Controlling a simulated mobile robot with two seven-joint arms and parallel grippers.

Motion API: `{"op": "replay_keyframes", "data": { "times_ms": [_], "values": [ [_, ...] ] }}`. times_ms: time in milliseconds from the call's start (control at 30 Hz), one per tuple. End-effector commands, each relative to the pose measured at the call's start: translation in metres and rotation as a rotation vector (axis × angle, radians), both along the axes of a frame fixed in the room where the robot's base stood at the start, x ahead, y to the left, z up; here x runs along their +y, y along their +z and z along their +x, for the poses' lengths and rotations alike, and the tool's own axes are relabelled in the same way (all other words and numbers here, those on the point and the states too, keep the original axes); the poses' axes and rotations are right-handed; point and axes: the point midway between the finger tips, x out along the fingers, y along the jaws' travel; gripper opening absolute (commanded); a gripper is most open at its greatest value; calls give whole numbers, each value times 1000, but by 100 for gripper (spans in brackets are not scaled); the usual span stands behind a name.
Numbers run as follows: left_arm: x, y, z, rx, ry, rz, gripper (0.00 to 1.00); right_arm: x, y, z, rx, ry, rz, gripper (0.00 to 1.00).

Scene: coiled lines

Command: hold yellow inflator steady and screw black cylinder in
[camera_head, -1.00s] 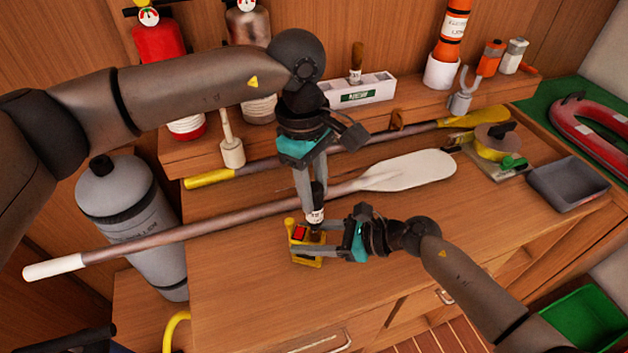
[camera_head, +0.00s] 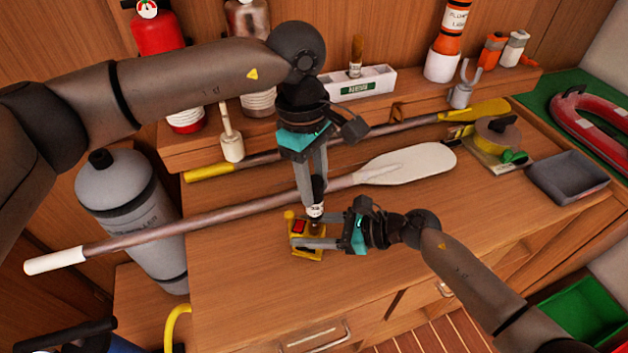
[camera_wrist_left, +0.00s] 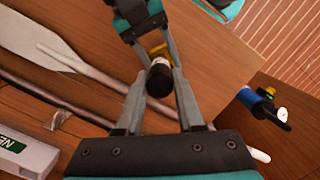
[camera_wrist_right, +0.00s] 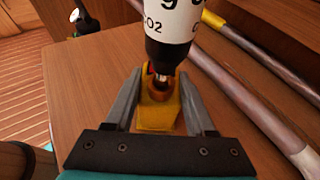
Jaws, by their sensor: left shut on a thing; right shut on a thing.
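The yellow inflator (camera_head: 306,252) stands on the wooden worktop near its front. It also shows in the right wrist view (camera_wrist_right: 158,112), between my right fingers. My right gripper (camera_head: 318,243) comes in from the right and is shut on the inflator. The black cylinder (camera_head: 317,200), with a white label band, is upright above the inflator. My left gripper (camera_head: 314,198) is shut on it from above. In the right wrist view the cylinder's (camera_wrist_right: 168,40) narrow metal neck meets the inflator's top opening; how deep it sits is hidden. The left wrist view shows its dark end (camera_wrist_left: 160,80) between the fingers.
A white-bladed paddle (camera_head: 405,168) lies across the worktop just behind the grippers, with a yellow-ended one (camera_head: 210,174) behind it. A grey tray (camera_head: 568,178) and a tape roll (camera_head: 497,138) are at the right. The front worktop is clear.

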Motion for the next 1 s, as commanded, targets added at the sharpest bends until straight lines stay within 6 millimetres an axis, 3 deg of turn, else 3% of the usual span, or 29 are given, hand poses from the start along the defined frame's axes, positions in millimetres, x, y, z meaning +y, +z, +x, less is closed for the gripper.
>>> {"op": "replay_keyframes", "data": {
  "times_ms": [567,1000],
  "values": [
    [0,-14,0,0,-7,0,0,0,0,0,0,0,-1,0],
    [-1,-14,1,0,-605,1,0,0,0,0,0,0,-1,0]
  ]
}}
